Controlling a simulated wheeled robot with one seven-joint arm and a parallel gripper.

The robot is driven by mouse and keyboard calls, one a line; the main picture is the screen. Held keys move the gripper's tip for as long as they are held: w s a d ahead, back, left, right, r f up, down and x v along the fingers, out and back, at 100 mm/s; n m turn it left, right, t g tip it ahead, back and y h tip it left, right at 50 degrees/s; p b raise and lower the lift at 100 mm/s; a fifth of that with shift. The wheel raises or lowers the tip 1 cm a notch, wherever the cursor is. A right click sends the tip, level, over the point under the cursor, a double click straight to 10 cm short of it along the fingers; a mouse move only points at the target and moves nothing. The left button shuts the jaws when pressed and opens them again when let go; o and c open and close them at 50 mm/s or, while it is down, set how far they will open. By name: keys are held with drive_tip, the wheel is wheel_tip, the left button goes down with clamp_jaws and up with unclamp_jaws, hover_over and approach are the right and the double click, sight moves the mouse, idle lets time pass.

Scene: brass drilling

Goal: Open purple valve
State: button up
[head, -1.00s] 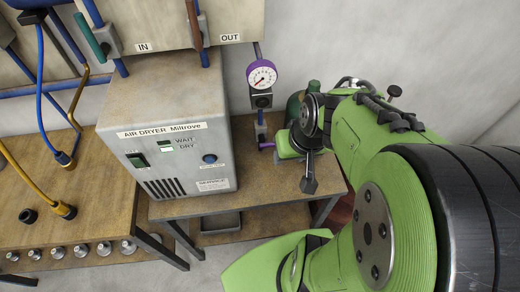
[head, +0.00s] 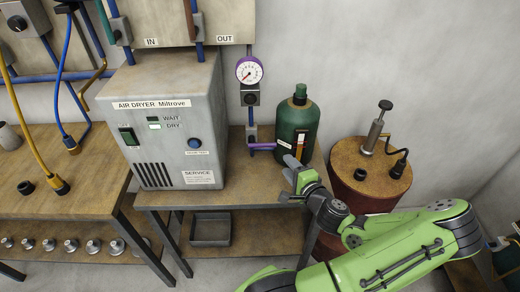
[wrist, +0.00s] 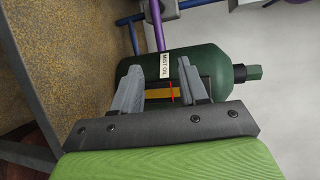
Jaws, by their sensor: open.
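The purple valve handle (head: 263,147) sticks out to the right, level, from the blue pipe below the gauge. In the wrist view the purple handle (wrist: 155,27) is a bar ahead of the fingers, its near end close to the bottle's label. My gripper (head: 289,178) is open and empty, to the right of and below the handle in the head view and apart from it. Its two grey fingers also show in the wrist view (wrist: 157,70), with the green bottle behind them. The handle is not between the fingers.
The green mist oil bottle (head: 296,127) stands close to the right of the handle. The air dryer (head: 180,115) stands to the left. The purple-rimmed gauge (head: 249,71) is above. A rusty drum with a pump (head: 345,164) stands at the right.

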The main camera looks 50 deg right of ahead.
sight(270, 146)
drive_tip(key=x, duration=1.4)
drive_tip(key=shift+w+f+p, duration=0.1)
drive_tip(key=shift+w+p, duration=0.05)
drive_tip(key=shift+p, duration=0.15)
clamp_jaws()
